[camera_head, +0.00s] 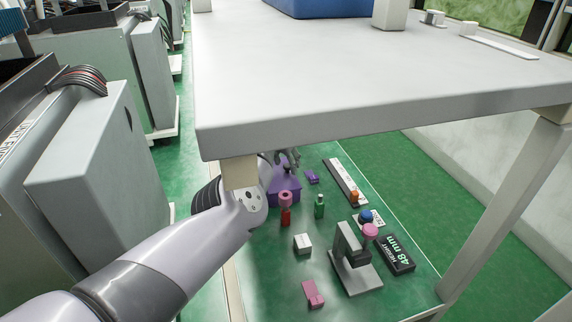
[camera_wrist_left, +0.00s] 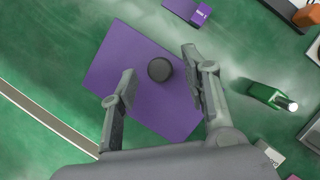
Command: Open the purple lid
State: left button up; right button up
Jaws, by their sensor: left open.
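The purple lid (camera_wrist_left: 136,62) fills the middle of the left wrist view, a flat purple square with a dark round knob (camera_wrist_left: 160,69) near its centre. In the head view the purple box (camera_head: 284,188) stands on the green lower surface, partly hidden by my arm and the grey table. My left gripper (camera_head: 285,158) is over the box. In the left wrist view its fingers (camera_wrist_left: 159,66) are open, one on each side of the knob, with gaps between them and the knob. My right gripper is in neither view.
The grey table top (camera_head: 380,85) overhangs the work area. Near the box are a red bottle (camera_head: 285,215), a green bottle (camera_head: 319,207) and a small purple block (camera_head: 312,177). A grey stand (camera_head: 352,262) and a black height block (camera_head: 397,255) are further right.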

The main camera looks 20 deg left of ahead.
pick_arm(q)
jog(key=shift+w+f, duration=0.1)
jog(key=shift+f, duration=0.15)
jog(key=shift+c, duration=0.6)
grip_shut()
